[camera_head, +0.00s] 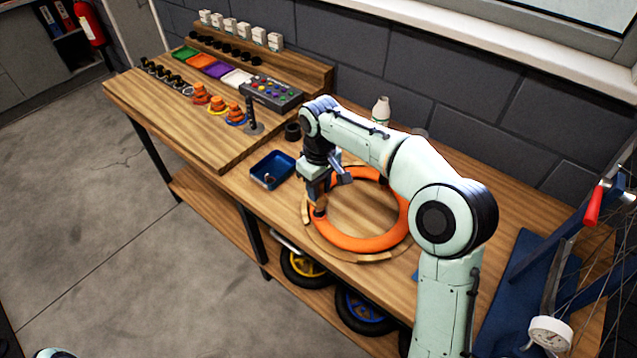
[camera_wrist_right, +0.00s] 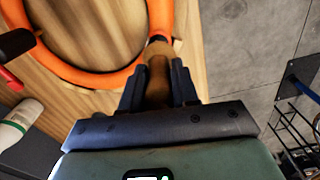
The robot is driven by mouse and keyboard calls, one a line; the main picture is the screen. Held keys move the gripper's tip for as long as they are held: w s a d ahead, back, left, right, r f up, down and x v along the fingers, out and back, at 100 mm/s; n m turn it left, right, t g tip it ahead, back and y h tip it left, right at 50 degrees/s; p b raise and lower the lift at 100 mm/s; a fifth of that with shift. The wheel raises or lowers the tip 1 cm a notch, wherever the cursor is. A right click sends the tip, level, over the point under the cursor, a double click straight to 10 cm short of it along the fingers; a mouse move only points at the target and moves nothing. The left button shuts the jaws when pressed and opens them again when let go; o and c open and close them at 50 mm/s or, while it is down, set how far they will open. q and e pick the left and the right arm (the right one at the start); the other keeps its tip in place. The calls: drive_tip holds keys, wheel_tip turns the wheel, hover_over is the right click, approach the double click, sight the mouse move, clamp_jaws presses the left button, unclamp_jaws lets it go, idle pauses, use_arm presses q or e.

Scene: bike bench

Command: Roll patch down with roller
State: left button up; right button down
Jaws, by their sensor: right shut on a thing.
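The orange inner tube (camera_head: 354,243) lies as a ring on a round wooden support on the bench. It also shows in the wrist view (camera_wrist_right: 95,78). My right gripper (camera_head: 316,199) points down over the tube's left side. It is shut on the wooden handle of the roller (camera_wrist_right: 158,72), which stands between the fingers. The roller's lower end is at the tube; whether it touches I cannot tell. The patch cannot be made out and may be hidden under the roller or gripper. My left gripper is not in view.
A blue tray (camera_head: 272,170) stands just left of the ring. A white bottle (camera_head: 381,110) stands behind my right arm. A raised board (camera_head: 165,118) with small parts fills the left end. A wheel stand with a dial gauge (camera_head: 549,336) is at the right.

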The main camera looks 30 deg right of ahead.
drive_tip(key=shift+f, duration=0.4)
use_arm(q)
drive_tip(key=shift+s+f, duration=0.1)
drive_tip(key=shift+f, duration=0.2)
use_arm(e)
drive_tip(key=shift+w, duration=0.1)
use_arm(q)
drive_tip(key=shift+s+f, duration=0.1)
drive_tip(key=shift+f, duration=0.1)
use_arm(e)
drive_tip(key=shift+f, duration=0.45)
